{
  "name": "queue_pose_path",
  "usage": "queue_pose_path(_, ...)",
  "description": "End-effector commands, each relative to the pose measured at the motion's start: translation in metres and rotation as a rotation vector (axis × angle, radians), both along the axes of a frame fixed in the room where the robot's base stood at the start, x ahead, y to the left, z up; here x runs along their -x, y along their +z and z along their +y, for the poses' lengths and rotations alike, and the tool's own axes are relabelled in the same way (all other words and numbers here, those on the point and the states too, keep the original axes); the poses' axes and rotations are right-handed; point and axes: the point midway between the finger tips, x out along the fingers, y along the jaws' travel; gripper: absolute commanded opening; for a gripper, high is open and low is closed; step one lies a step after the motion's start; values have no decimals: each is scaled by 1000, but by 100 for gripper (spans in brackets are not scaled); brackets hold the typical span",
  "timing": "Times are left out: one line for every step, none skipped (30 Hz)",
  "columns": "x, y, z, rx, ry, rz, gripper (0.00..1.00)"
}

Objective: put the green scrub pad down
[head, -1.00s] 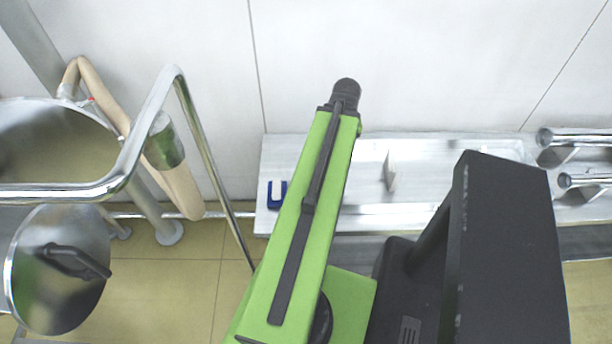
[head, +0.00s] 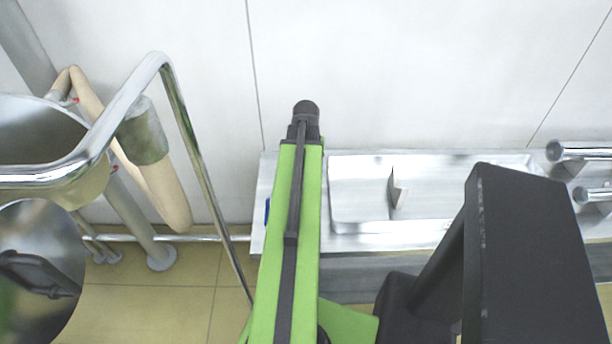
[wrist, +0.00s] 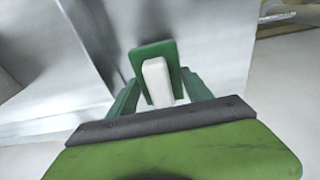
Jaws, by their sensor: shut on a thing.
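The green scrub pad (wrist: 168,52) is in the wrist view, a flat green piece with a white block on its near face. My gripper (wrist: 160,88) is shut on it, with a green finger at each side. The pad is held upright in front of a pale metallic surface; I cannot tell whether it touches anything. In the head view my green arm covers the gripper, and the pad is hidden there.
A metal ledge (head: 290,178) along the wall bears a shallow metal tray (head: 350,200) with a small upright pale piece (head: 398,190). A blue object (head: 267,211) is mostly behind my arm. Chrome rails (head: 188,140) stand left; metal cylinders (head: 575,151) lie right.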

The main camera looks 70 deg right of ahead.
Motion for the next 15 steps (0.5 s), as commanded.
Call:
queue_pose_path(0,-20,0,0,0,0,26)
queue_pose_path(0,-24,0,0,0,0,26)
queue_pose_path(0,-28,0,0,0,0,26)
queue_pose_path(0,-29,0,0,0,0,26)
queue_pose_path(0,-28,0,0,0,0,26)
queue_pose_path(0,-25,0,0,0,0,26)
queue_pose_path(0,-24,0,0,0,0,26)
queue_pose_path(0,-24,0,0,0,0,26)
queue_pose_path(0,-23,0,0,0,0,26)
queue_pose_path(0,-23,0,0,1,0,26)
queue_pose_path(0,-24,0,0,1,0,26)
queue_pose_path(0,-25,0,0,1,0,26)
queue_pose_path(0,-26,0,0,1,0,26)
queue_pose_path(0,-28,0,0,1,0,26)
queue_pose_path(0,-28,0,0,1,0,60)
